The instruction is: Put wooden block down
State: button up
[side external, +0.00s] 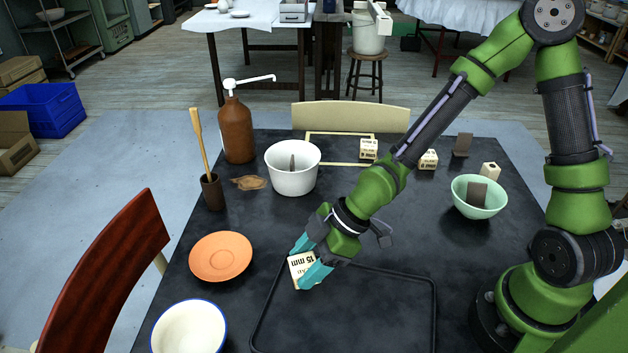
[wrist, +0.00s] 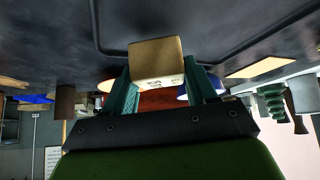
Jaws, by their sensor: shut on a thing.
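My gripper (side external: 312,262) is shut on a pale wooden block (side external: 301,268) marked "15 mm". The block is tilted between the teal fingers. In the side view it shows over the back left edge of a black tray (side external: 400,276); I cannot tell how high above the tray it is. In the wrist view the block (wrist: 156,62) sits between the two fingertips (wrist: 160,88), with the dark tray behind it. Other pale marked blocks stand at the back of the table, one (side external: 369,149) by a wooden frame and one (side external: 428,160) beside my arm.
An orange plate (side external: 221,257) and a white blue-rimmed bowl (side external: 189,328) lie left of the tray. A white bowl (side external: 293,182), brown pump bottle (side external: 237,132) and dark cup (side external: 212,192) stand behind. A green bowl (side external: 479,206) is at right. The tray's visible floor is clear.

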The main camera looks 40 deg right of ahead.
aim_at(297, 258)
jog(key=r, duration=0.1)
jog(key=w+r, duration=0.1)
jog(key=r+y, duration=0.1)
jog(key=shift+w+a+r+n, duration=0.1)
jog(key=shift+w+a+n, duration=0.05)
jog(key=shift+w+n, duration=0.15)
jog(key=shift+w+a+r, duration=0.15)
jog(key=shift+w, duration=0.05)
jog(key=w+a, duration=0.2)
jog(key=w, duration=0.2)
jog(key=w+a+f, duration=0.1)
jog(key=w+a, duration=0.2)
jog(key=w, duration=0.2)
jog(key=w+a, duration=0.3)
jog(key=w, duration=0.1)
jog(key=shift+w+a+f, duration=0.15)
jog(key=shift+a+f, duration=0.05)
jog(key=shift+a, duration=0.05)
jog(key=shift+d+f, duration=0.1)
jog(key=shift+f, duration=1.65)
jog(key=shift+f, duration=0.15)
jog(key=o, duration=1.1)
